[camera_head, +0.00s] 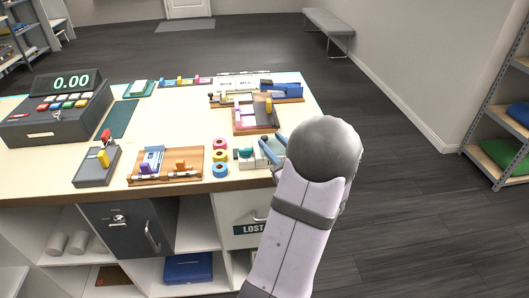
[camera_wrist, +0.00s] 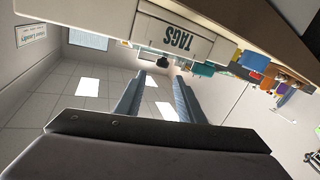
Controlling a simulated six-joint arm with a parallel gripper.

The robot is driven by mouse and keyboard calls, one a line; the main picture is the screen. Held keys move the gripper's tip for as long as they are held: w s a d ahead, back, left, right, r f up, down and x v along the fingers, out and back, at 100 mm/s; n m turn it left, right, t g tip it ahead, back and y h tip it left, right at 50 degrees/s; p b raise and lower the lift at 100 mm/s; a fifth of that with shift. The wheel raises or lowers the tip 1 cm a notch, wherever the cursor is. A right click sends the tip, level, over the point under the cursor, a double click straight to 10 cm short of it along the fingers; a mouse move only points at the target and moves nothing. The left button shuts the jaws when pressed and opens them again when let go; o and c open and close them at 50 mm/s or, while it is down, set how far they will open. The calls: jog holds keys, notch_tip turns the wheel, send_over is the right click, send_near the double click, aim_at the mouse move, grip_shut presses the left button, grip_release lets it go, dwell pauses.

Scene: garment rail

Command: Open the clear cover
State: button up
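I cannot make out a clear cover for certain in either view. A small pale unit with a green part (camera_head: 246,155) sits at the counter's front right edge, beside my gripper, and my arm hides part of that area. My gripper (camera_head: 270,148) is at this edge, largely hidden behind my own wrist. In the wrist view my gripper's two blue-grey fingers (camera_wrist: 160,76) stand apart with nothing between them. A white front lettered TAGS (camera_wrist: 178,37) lies beyond the fingertips in that view.
The counter (camera_head: 180,115) carries a cash register (camera_head: 58,112), a grey box with a yellow lever (camera_head: 97,168), a wooden board with latches (camera_head: 165,166), coloured rolls (camera_head: 220,155) and wooden trays (camera_head: 256,118). A drawer lettered LOST (camera_head: 248,228) is below. Floor at right is clear.

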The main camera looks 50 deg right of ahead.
aim_at(266, 139)
jog(key=shift+s+a+f+m+t, duration=0.15)
jog(key=shift+s+f+m+t, duration=0.15)
jog(key=shift+s+f+m, duration=0.55)
jog(key=shift+p+x, duration=0.7)
jog(key=shift+x, duration=3.05)
jog(key=shift+a, duration=0.1)
grip_shut()
